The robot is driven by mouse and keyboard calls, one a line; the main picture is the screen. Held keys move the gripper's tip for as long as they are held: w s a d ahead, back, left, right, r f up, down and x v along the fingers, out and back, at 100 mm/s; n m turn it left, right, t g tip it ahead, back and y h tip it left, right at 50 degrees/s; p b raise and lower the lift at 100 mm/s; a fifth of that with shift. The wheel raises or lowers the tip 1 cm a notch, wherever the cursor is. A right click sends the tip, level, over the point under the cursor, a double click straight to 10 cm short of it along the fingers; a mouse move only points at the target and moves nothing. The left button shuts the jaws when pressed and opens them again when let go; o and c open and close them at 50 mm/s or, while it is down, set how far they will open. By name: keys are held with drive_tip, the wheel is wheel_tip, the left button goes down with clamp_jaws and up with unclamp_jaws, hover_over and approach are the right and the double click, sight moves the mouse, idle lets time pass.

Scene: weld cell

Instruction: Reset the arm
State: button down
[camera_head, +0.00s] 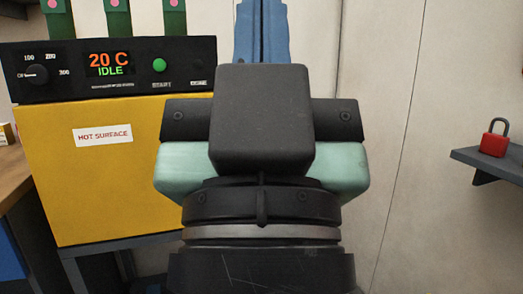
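My gripper (262,120) is in the middle of the head view, seen from behind. Its dark block and teal side housings face me. The fingers and anything between them are hidden or cannot be made out, so I cannot tell whether it is open or shut. My dark wrist with a light grey ring is below it.
A yellow oven (115,185) stands at left, marked "HOT SURFACE"; its black panel (150,83) reads 20 C and IDLE. A wooden bench (14,178) is at far left. A red padlock (494,140) sits on a dark shelf (488,165) at right. A blue shape (276,35) shows behind my gripper.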

wheel_tip(320, 180, up, 34)
drive_tip(key=p, duration=3.2)
drive_tip(key=shift+r, duration=0.25)
drive_tip(key=shift+w, duration=0.1)
